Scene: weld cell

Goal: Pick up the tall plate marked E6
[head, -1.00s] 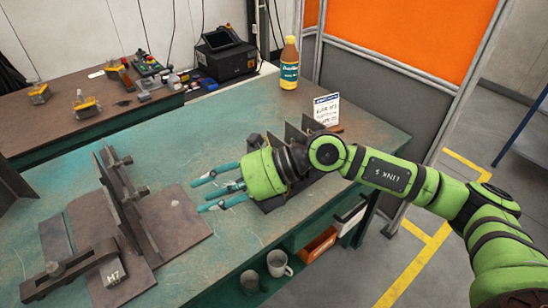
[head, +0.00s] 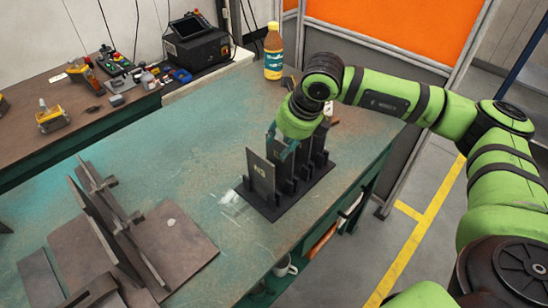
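A dark rack (head: 268,211) stands on the green table and holds several upright dark plates in a row. The nearest plate (head: 260,176) is marked N3. Taller plates stand behind it, partly hidden by my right gripper. I cannot read a mark E6 on any of them. My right gripper (head: 281,150) points down into the row just behind the N3 plate, with its teal fingers among the plates. I cannot tell whether the fingers touch or hold a plate. My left gripper is not in view.
A brown welded fixture (head: 160,240) with upright plates and clamps fills the table's left front. A bottle (head: 273,55) with a yellow cap stands at the back edge. A mug (head: 285,266) is below the table's edge. The table between fixture and rack is clear.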

